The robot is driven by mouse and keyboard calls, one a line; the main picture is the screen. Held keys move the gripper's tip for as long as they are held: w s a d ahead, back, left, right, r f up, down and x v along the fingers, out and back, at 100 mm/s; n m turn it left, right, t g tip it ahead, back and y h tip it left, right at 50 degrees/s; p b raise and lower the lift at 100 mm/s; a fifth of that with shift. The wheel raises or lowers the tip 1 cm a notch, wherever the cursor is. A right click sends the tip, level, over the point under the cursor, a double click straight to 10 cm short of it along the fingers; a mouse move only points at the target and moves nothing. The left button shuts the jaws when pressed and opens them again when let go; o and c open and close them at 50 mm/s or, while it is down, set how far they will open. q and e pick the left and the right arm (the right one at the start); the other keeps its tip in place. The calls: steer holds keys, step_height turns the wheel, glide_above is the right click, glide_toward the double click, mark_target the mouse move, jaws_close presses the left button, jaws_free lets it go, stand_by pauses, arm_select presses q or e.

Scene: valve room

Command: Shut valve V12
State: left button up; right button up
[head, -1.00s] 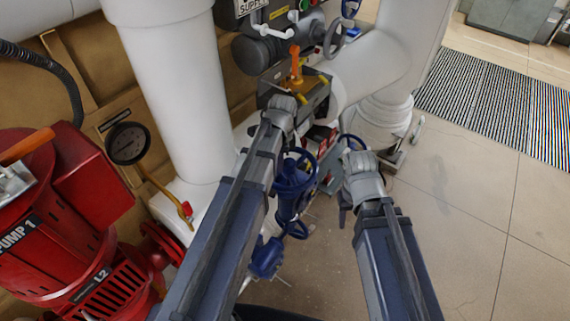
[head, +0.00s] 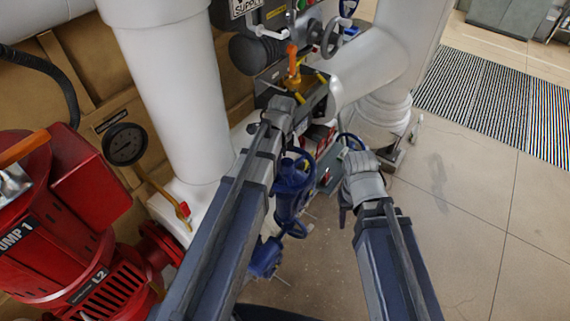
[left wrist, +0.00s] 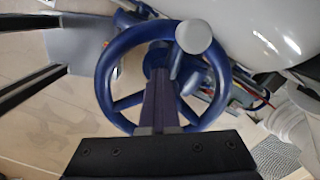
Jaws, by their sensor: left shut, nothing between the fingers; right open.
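In the left wrist view, a blue spoked handwheel (left wrist: 108,75) with a grey knob (left wrist: 193,38) on its rim fills the middle. My left gripper (left wrist: 160,85) is shut and empty, its fingers reaching over the wheel near the hub; contact cannot be told. In the head view my left wrist (head: 283,108) is in front of the pipework and hides its fingertips. Another blue handwheel (head: 297,178) sits just right of my left forearm. My right gripper (head: 350,192) is open, beside a partly hidden blue handwheel (head: 352,139). No V12 label is readable.
A white pipe (head: 165,90) rises left of my arms. An orange lever (head: 293,62) and a grey handwheel (head: 331,38) are beyond them.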

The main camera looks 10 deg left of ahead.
mark_target(287, 160)
arm_select(q)
steer(key=o, duration=0.6)
steer(key=d+r+p, duration=0.1)
steer(key=w+d+r+h+p, duration=0.1)
steer(key=p, duration=0.1)
steer(key=shift+w+d+r, duration=0.2)
steer(key=shift+d+r, duration=0.05)
steer(key=shift+r, duration=0.05)
steer(key=shift+c, duration=0.2)
steer(key=shift+o, duration=1.4)
steer(key=shift+d+r+p, duration=0.9)
steer(key=shift+r+p, duration=0.25)
steer(key=shift+r, duration=0.05)
steer(key=shift+s+a+r+p, duration=0.15)
steer(key=shift+a+r+p, duration=0.35)
steer(key=shift+a, duration=0.1)
steer(key=shift+a+f, duration=0.15)
steer(key=shift+a, duration=0.1)
steer(key=shift+d, duration=0.2)
steer(key=n, duration=0.2)
steer(key=shift+a+n, duration=0.15)
steer(key=shift+n, duration=0.25)
steer(key=n, duration=0.3)
steer(key=shift+n, duration=1)
steer(key=n, duration=0.7)
steer(key=shift+n, duration=0.6)
